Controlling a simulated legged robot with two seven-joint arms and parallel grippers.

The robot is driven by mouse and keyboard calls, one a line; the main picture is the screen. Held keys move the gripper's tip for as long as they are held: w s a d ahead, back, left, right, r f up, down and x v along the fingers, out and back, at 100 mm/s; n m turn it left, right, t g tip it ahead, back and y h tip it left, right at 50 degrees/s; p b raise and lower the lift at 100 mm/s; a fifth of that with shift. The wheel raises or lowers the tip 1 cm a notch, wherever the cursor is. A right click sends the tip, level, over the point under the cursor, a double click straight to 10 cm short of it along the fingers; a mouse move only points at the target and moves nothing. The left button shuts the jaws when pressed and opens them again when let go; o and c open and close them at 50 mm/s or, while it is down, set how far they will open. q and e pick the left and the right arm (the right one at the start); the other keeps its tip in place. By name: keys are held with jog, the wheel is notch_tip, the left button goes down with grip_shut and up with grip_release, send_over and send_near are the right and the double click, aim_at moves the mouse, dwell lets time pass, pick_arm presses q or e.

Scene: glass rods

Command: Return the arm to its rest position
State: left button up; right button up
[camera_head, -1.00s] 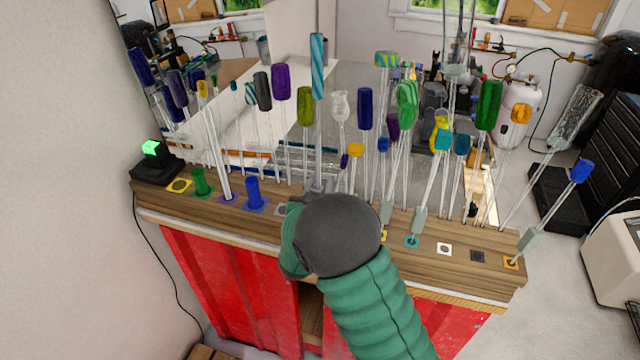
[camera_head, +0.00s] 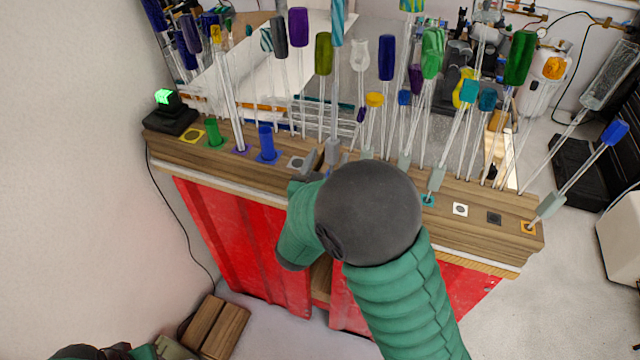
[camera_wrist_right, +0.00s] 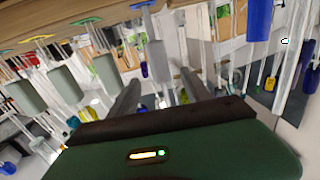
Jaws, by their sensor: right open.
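My right arm, with a green sleeve and dark grey joint, reaches up from the bottom right in the head view. Its right gripper (camera_head: 318,158) is at the front edge of the wooden rack (camera_head: 215,166), partly hidden behind the joint. In the wrist view the right gripper (camera_wrist_right: 160,92) has two grey fingers standing apart, with no rod clearly held between them. Glass rods stand behind the fingers there. Part of my left arm shows at the bottom left corner of the head view; its fingers cannot be made out.
Many upright glass rods with coloured tops, such as a purple one (camera_head: 298,27) and a blue one (camera_head: 386,57), crowd the rack. A leaning rod with a blue top (camera_head: 614,132) stands at the right end. Red panels (camera_head: 245,245) are below. Wooden blocks (camera_head: 213,327) lie on the floor.

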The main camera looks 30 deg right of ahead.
jog(key=b+v, duration=0.1)
jog(key=v, duration=0.7)
jog(key=w+a+f+n+g+y+b, duration=0.2)
jog(key=a+f+n+y, duration=0.5)
jog(key=f+y, duration=0.5)
jog(key=s+f+n+g, duration=0.1)
jog(key=s+f+g, duration=0.3)
jog(key=s, duration=0.3)
jog(key=s+d+f+g+b, duration=0.1)
jog(key=s+f+g, duration=0.3)
jog(key=s, duration=0.4)
jog(key=shift+s+d+n, duration=0.25)
jog(key=shift+s+n, duration=0.05)
jog(key=shift+n, duration=0.1)
